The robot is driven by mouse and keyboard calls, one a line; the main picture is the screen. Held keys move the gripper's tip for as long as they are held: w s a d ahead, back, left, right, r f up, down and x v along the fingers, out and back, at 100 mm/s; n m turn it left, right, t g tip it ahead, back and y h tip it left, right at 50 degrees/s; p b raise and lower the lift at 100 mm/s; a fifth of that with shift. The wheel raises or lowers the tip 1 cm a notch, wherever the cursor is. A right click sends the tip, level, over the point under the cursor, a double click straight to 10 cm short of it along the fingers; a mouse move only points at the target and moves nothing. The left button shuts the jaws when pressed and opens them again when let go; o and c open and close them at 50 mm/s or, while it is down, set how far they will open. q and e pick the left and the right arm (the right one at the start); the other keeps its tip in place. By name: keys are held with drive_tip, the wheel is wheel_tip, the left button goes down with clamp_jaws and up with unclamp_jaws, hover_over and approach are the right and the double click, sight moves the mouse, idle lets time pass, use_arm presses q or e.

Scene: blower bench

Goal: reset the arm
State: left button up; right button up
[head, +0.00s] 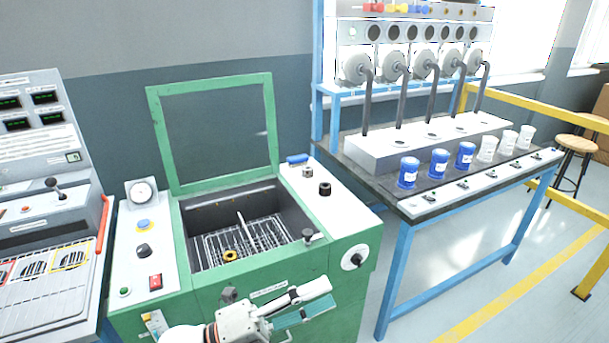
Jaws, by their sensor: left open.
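My left gripper (312,303) shows at the bottom centre of the head view, in front of the green machine (340,287). Its fingers point right, are open, and hold nothing that I can see. The machine's green-framed lid (218,187) stands raised at the back. Inside the dark bin is a wire rack (205,246) with a small yellow ring (230,256) on it. My right gripper does not show.
A grey panel unit (30,160) stands at left. A yellow rail (540,117) and a stool (575,143) are at far right.

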use_arm(q)
drive_tip(key=w+a+f+n+t+y+b, duration=0.25)
drive_tip(key=a+f+n+t+y, duration=0.8)
drive_tip(key=f+n, duration=0.75)
drive_tip(key=s+a+f+n+g+y, duration=0.3)
drive_tip(key=s+a+f+n, duration=0.3)
drive_tip(key=f, duration=0.3)
drive_tip(key=s+a+f+n+g+y, duration=0.3)
drive_tip(key=s+a+f+n, duration=0.3)
drive_tip(key=f, duration=0.3)
drive_tip(key=shift+s+f+y+b, duration=0.15)
drive_tip(key=shift+s+y+b, duration=0.2)
drive_tip(key=shift+b, duration=0.1)
drive_tip(key=shift+w, duration=0.1)
